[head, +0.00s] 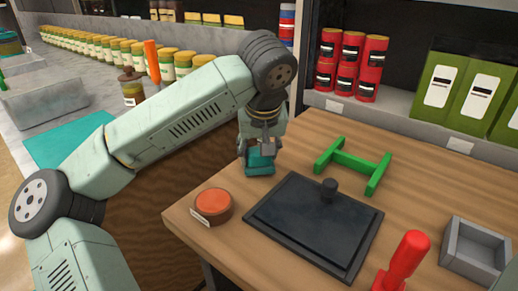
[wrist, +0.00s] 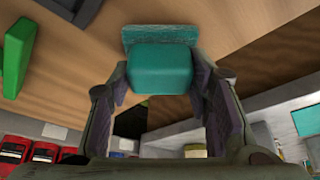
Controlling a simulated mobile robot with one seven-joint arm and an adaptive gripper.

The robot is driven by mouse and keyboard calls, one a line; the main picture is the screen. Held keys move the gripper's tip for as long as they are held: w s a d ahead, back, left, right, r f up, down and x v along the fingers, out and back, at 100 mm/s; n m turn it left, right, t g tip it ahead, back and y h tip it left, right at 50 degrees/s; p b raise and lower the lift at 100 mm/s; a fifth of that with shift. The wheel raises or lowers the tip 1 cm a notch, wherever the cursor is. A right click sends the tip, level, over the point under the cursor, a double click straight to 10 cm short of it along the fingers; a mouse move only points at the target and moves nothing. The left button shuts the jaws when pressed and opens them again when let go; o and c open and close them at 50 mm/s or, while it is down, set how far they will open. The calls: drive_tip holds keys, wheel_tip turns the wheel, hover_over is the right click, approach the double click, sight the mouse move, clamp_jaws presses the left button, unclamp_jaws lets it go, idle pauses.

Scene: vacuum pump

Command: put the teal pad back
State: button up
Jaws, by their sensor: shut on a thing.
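The teal pad (head: 260,163) is a small block with a thinner flat teal plate at its end. My gripper (head: 264,142) is shut on it, pointing down near the back left edge of the wooden table (head: 300,150). In the wrist view the pad (wrist: 162,68) sits between the two fingers of my gripper (wrist: 162,88), with its plate toward the wood. The pad's underside is hidden, and I cannot tell whether it touches the table. A flat teal mat (head: 68,140) lies on the grey counter at the left, partly behind my arm.
An orange-topped round tin (head: 212,206) and a black plate with a knob (head: 315,225) are in front of the pad. A green H-shaped frame (head: 352,166), red handle (head: 408,258) and grey tray (head: 474,252) stand to the right. Red cans (head: 350,65) line the shelf behind.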

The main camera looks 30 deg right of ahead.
drive_tip(key=shift+f, duration=0.15)
drive_tip(key=o, duration=1.1)
drive_tip(key=shift+r, duration=0.35)
drive_tip(key=b+v, duration=0.1)
drive_tip(key=v, duration=1)
drive_tip(key=shift+r, duration=0.35)
drive_tip(key=shift+s, duration=0.1)
